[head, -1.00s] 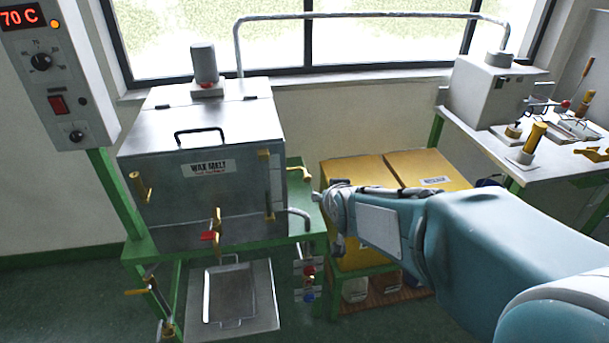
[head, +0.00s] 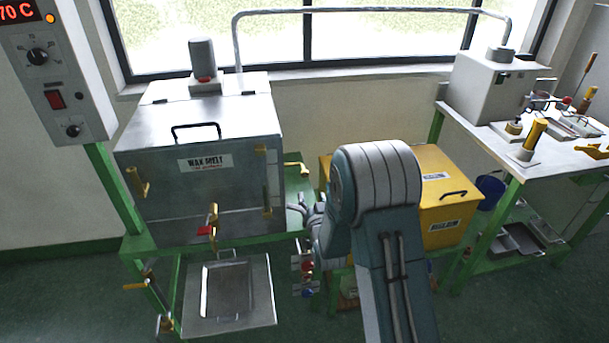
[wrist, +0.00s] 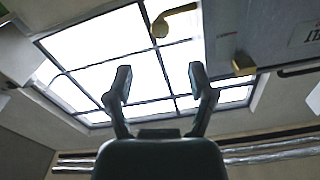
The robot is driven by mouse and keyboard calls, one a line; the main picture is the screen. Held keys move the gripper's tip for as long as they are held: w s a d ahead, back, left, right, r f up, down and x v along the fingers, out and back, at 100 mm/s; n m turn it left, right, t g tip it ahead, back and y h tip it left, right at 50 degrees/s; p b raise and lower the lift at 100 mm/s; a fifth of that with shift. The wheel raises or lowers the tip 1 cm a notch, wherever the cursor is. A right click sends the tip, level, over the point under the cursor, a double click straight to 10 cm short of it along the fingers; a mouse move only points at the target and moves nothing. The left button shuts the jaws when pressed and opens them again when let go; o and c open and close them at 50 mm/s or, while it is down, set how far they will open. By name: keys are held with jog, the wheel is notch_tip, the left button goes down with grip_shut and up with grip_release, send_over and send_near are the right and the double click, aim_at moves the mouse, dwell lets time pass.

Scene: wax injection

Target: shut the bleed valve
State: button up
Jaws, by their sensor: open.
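No fitting carries a readable bleed valve label. A brass lever (head: 296,168) sticks out from the right side of the wax melt tank (head: 190,205). A curved brass handle (wrist: 175,18), probably the same lever, shows in the wrist view beyond and above my fingertips, apart from them. A brass valve with a red part (head: 212,222) is on the tank's lower front. Red and blue fittings (head: 307,275) sit low beside the green stand. My gripper (wrist: 160,78) is open and empty. In the head view it (head: 298,211) is just right of the tank, below the lever, partly hidden by my arm.
A metal tray (head: 227,290) lies below the tank. A control box (head: 52,75) is at the left. A white-topped bench (head: 490,145) with a grey machine (head: 488,98) is at the right.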

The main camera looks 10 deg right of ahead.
aim_at(305, 176)
jog(key=w, duration=1)
jog(key=shift+w, duration=0.2)
grip_shut()
